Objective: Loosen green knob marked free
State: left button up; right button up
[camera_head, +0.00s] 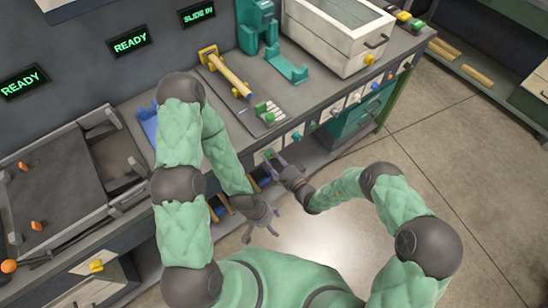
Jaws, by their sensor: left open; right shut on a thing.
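A row of small coloured knobs on pale plates runs along the bench's front edge. My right gripper (275,158) is at the left end of this row, its fingers closed at a green knob (267,154) on the front face. The fingers partly cover that knob. The plate markings are too small to read, so I cannot tell which says free. My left gripper (262,231) is open and empty, lower in the picture, apart from the bench front.
On the bench stand a yellow-handled tool (228,74), a green fixture (270,112) on a dark plate, a teal stand (257,25) and a white lidded box (335,35). A grey tray machine (65,185) is at left.

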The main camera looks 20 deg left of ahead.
dwell(0.5)
jog(key=o, duration=1.2)
jog(key=shift+c, duration=0.2)
jog(key=v, duration=1.2)
jog(key=shift+a, duration=0.1)
